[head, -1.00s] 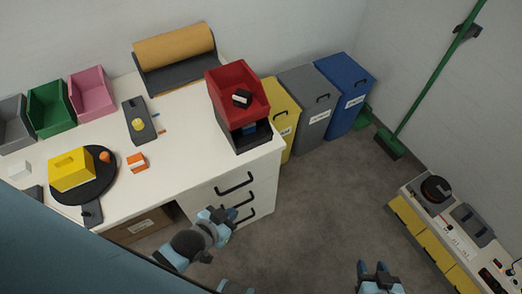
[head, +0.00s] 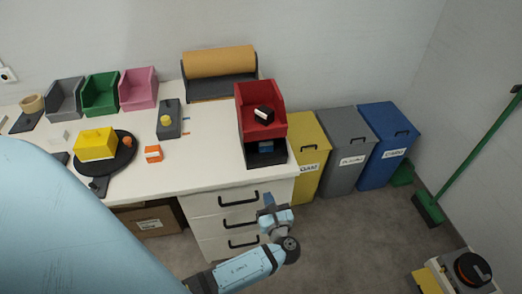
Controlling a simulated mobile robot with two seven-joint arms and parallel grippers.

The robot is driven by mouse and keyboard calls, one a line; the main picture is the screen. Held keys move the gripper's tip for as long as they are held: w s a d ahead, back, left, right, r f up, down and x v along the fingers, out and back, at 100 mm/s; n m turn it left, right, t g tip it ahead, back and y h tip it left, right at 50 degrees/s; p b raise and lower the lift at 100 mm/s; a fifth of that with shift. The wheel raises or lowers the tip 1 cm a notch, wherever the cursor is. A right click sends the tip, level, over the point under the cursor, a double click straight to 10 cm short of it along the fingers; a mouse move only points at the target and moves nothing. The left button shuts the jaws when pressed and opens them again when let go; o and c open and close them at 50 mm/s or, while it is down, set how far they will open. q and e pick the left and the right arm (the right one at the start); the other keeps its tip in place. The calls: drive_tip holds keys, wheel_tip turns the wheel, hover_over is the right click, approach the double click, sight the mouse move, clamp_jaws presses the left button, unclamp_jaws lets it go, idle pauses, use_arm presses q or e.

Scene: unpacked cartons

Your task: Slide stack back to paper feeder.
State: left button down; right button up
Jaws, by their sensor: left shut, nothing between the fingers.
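The stack is a red open bin (head: 258,97) on top of a dark bin (head: 280,158), at the right end of the white workbench. A black and white item (head: 264,114) lies in the red bin, and something blue (head: 266,147) shows inside the dark bin. The paper feeder (head: 221,65), a brown roll on a dark holder, stands at the back of the bench, left of the stack. My left gripper (head: 270,201) is shut and empty, in front of the drawers and below the stack, apart from it. My right gripper is out of view.
Grey, green and pink bins (head: 138,86) line the bench's back left. A dark scale-like block (head: 170,129), an orange box (head: 153,154) and a yellow box (head: 95,144) on a black disc sit nearer. Waste bins (head: 342,160) stand right of the bench. Bench surface between feeder and stack looks clear.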

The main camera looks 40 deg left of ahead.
sight(254, 161)
use_arm(q)
drive_tip(key=p+x, duration=0.1)
drive_tip(key=x, duration=1.2)
drive_tip(key=shift+a, duration=0.1)
drive_tip(key=shift+w+a, duration=0.1)
drive_tip(key=shift+a, duration=0.1)
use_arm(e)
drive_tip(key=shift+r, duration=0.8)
use_arm(q)
drive_tip(key=b+x, duration=0.5)
drive_tip(key=x, duration=1.6)
drive_tip(key=shift+f, duration=0.15)
drive_tip(key=shift+w+a, duration=0.1)
drive_tip(key=shift+a, duration=0.05)
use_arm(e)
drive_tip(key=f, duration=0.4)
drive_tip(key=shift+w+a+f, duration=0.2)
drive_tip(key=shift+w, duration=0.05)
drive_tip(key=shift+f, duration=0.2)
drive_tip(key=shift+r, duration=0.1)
